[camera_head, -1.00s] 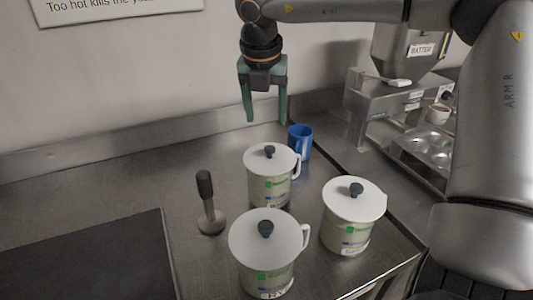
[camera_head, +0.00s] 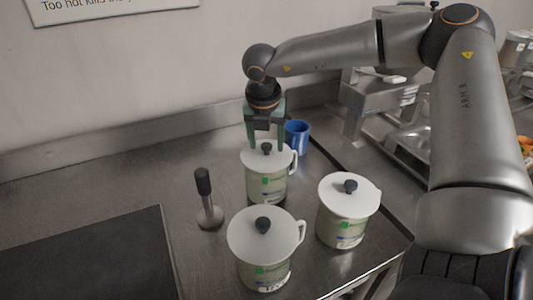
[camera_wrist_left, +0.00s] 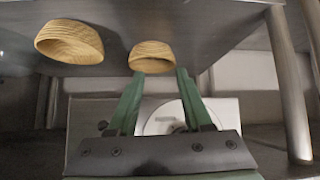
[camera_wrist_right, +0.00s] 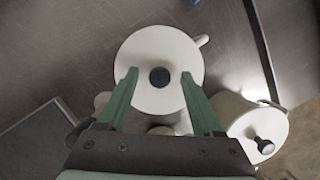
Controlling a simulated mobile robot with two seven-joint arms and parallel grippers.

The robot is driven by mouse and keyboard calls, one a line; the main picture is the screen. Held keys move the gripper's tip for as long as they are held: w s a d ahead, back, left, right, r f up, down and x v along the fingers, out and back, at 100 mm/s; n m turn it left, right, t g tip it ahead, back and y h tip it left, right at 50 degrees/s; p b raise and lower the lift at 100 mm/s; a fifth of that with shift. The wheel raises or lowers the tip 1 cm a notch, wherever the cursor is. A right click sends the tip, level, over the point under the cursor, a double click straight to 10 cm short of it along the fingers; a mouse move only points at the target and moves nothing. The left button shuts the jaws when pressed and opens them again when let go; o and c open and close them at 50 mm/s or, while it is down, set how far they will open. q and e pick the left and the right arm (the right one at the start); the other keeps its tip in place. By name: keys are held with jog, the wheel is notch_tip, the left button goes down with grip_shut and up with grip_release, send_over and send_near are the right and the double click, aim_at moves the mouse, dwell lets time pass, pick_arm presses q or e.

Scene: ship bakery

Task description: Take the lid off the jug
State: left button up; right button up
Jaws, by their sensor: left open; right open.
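Three cream jugs with white lids and dark knobs stand on the steel counter in the head view: a back jug (camera_head: 267,185), a front jug (camera_head: 264,262) and a right jug (camera_head: 342,226). My right gripper (camera_head: 267,148) is open above the back jug, its fingers on either side of the lid's knob (camera_head: 267,148). In the right wrist view the white lid (camera_wrist_right: 158,50) lies below the gripper (camera_wrist_right: 159,76), with the dark knob between the fingers; contact cannot be told. My left gripper (camera_wrist_left: 155,78) is open and appears only in the left wrist view.
A blue mug (camera_head: 298,136) stands behind the back jug. A dark-handled tamper-like tool (camera_head: 207,196) stands to its left. A black mat (camera_head: 88,258) lies at the front left. Two wooden ring-like baskets (camera_wrist_left: 70,42) are in the left wrist view.

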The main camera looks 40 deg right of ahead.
grip_shut()
dwell(0.4)
jog(key=shift+r, duration=0.1)
